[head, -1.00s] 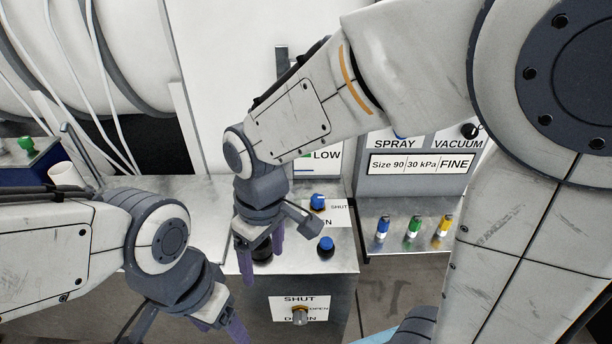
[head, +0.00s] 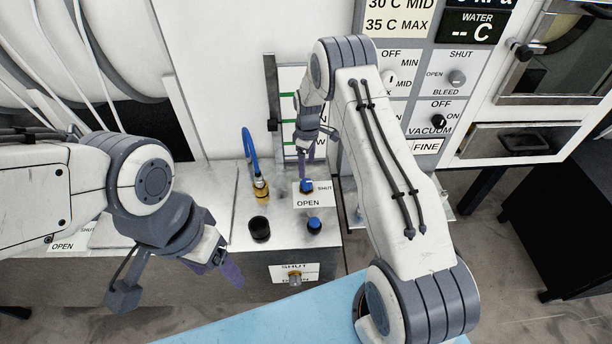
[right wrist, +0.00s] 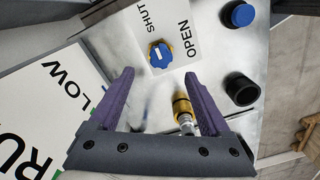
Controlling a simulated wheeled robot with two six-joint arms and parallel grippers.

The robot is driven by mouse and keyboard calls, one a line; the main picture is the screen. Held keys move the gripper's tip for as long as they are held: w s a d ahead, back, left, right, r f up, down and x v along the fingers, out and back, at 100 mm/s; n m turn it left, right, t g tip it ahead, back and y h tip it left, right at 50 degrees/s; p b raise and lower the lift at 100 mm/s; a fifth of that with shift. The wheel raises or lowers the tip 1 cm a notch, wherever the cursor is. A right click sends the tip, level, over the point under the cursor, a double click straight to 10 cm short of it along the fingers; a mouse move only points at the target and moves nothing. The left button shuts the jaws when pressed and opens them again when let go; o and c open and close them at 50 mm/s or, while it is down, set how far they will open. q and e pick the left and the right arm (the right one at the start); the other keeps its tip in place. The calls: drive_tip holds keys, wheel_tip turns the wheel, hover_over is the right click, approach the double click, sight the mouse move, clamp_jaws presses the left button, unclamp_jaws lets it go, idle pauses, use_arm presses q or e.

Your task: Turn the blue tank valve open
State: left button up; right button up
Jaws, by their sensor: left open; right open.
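The blue valve knob (head: 306,186) sits on a white SHUT/OPEN plate (head: 308,202) on top of the metal cabinet. In the right wrist view the blue knob (right wrist: 161,55) has a scalloped rim and a white mark; its exact setting is hard to tell. My right gripper (head: 309,153) is open and empty, just behind and above the knob. In the right wrist view the open fingers (right wrist: 158,76) point toward the knob, which lies just beyond the tips, apart from them. My left gripper (head: 229,270) is open and empty, at the left over the cabinet's front.
A blue hose with a brass fitting (head: 260,187) stands left of the knob. A black cap (head: 259,229) and a blue cap (head: 314,226) are in front. Another valve (head: 294,279) is on the cabinet's front face. A gauge panel (head: 290,78) stands behind my right gripper.

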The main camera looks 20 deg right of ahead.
sight(306, 182)
wheel_tip(306, 182, down, 7)
drive_tip(key=shift+s+a+r+p, duration=0.1)
drive_tip(key=shift+r+p, duration=0.1)
drive_tip(key=shift+p, duration=1.05)
drive_tip(key=shift+f, duration=0.6)
clamp_jaws()
